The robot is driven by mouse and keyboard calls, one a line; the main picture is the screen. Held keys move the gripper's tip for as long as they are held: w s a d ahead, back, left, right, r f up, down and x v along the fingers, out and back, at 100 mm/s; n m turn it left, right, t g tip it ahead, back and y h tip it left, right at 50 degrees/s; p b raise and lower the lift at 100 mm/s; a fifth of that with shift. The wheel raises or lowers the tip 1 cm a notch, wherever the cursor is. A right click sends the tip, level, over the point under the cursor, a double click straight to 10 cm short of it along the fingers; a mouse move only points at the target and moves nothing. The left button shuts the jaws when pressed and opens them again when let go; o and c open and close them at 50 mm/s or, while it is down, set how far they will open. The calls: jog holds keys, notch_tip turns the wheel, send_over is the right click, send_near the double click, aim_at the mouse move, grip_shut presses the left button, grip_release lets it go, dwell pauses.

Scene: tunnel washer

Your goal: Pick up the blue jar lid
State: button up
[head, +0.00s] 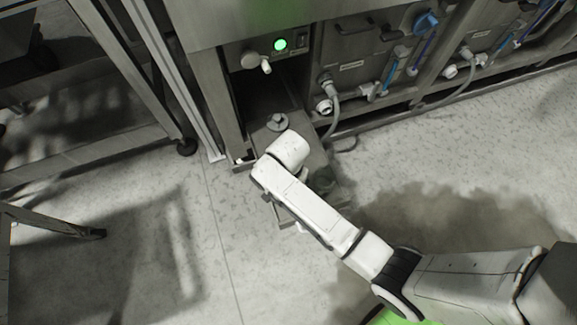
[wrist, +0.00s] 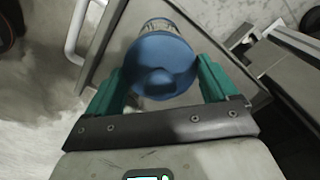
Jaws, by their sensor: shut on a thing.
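The blue jar lid (wrist: 160,66) is a round cap with a raised centre, in the middle of the wrist view. A pale band (wrist: 160,24) shows just beyond its far edge; I cannot tell whether this is a jar under the lid. My gripper (wrist: 161,72) has green fingers, one on each side of the lid, and is shut on it. A flat grey surface lies below the lid. In the head view my white arm hides the lid and most of my gripper.
A metal frame post (head: 170,75) stands at left. Open floor (head: 450,150) lies at right.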

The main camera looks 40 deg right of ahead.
jog(key=shift+c, duration=0.3)
jog(key=shift+r+p, duration=0.3)
jog(key=shift+r, duration=0.25)
notch_tip(320, 180, up, 3)
jog(key=shift+f+p, duration=0.2)
jog(key=shift+p, duration=0.35)
jog(key=s+d+r+p, duration=0.3)
jog(key=s+r+p, duration=0.3)
jog(key=s+r, duration=0.5)
jog(key=w+a+f+p, duration=0.1)
jog(key=w+f+p, duration=0.1)
jog(key=w, duration=0.1)
jog(key=w+a+f+p, duration=0.1)
jog(key=w+f+p, duration=0.1)
jog(key=w+p, duration=0.1)
jog(key=w+a+f+p, duration=0.1)
jog(key=w+f+p, duration=0.1)
jog(key=w, duration=0.2)
jog(key=shift+w+f+p, duration=0.25)
jog(key=shift+w+p, duration=0.1)
jog(key=shift+p, duration=0.05)
jog(key=shift+w+f, duration=0.15)
jog(key=shift+f, duration=0.05)
notch_tip(320, 180, down, 4)
jog(key=b, duration=0.4)
jog(key=shift+f+b, duration=0.2)
jog(key=shift+b, duration=0.2)
jog(key=shift+f+b, duration=0.6)
jog(key=shift+f, duration=0.3)
